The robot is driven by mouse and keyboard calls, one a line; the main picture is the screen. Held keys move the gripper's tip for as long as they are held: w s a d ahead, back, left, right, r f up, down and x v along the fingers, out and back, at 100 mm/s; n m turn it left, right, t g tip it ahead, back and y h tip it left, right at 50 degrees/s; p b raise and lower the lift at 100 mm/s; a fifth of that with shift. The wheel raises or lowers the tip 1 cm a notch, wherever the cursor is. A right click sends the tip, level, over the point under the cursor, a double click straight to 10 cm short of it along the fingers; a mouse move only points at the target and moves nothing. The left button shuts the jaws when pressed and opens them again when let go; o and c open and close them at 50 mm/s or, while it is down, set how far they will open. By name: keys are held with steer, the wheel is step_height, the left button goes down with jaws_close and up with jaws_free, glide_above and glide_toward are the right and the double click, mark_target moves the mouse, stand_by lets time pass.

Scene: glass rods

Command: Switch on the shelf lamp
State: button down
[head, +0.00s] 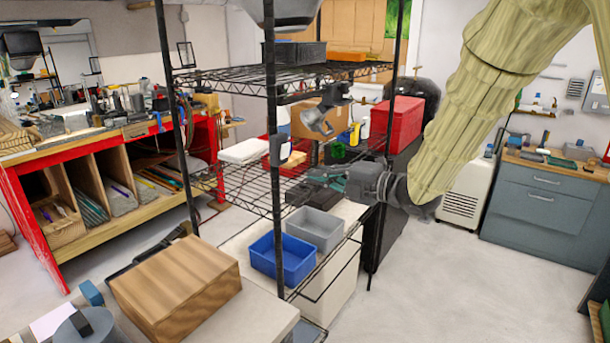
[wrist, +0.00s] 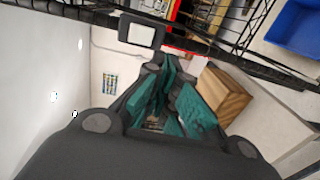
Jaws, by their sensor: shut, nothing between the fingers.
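The shelf lamp appears to be the grey jointed lamp (head: 318,121) under the upper wire shelf, its head tilted down; no glow shows on it. A small pale grey box (head: 278,149) sits on the front black post of the rack. A pale rectangular plate in a dark frame (wrist: 141,34) shows on a dark post in the wrist view, probably this box. My gripper (head: 322,176), with teal finger pads, is shut and empty, to the right of the box in the head view. In the wrist view my gripper (wrist: 167,74) points towards the post, apart from the plate.
A blue bin (head: 283,259) and a grey bin (head: 316,229) stand low on the rack. A wooden box (head: 175,285) sits on a table in front. A red case (head: 395,118) is behind. Black posts and wire shelves surround my gripper. Open floor lies right.

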steer(key=v, duration=0.2)
steer(key=f+b+v, duration=0.1)
steer(key=v, duration=0.1)
steer(key=shift+s+d, duration=0.25)
steer(key=shift+d, duration=0.1)
steer(key=shift+r, duration=0.1)
steer(key=s+d+f+m+h, duration=0.25)
steer(key=f+m, duration=0.35)
steer(key=f, duration=0.7)
steer(key=s+d+f+m+h, duration=0.25)
steer(key=f+m, duration=0.25)
steer(key=f, duration=0.7)
steer(key=s+d+f+m+h, duration=0.2)
steer(key=s+f+m+h, duration=0.3)
steer(key=f, duration=0.8)
steer(key=s+d+f+m+g+h, duration=0.1)
steer(key=s+d+f+m+g, duration=0.2)
steer(key=s+f, duration=0.5)
steer(key=s+d+f+m+g+h, duration=0.1)
steer(key=s+f+m+g, duration=0.1)
steer(key=s+f+m, duration=0.45)
steer(key=s+d+f+m+g+h, duration=0.1)
steer(key=s+f, duration=0.3)
steer(key=s, duration=0.5)
steer(key=s+d+f+m+g+h, duration=0.1)
steer(key=s+d+f+m+g, duration=0.1)
steer(key=s, duration=0.8)
steer(key=shift+f+m+g, duration=0.45)
steer(key=shift+f+g, duration=0.45)
steer(key=shift+f, duration=0.05)
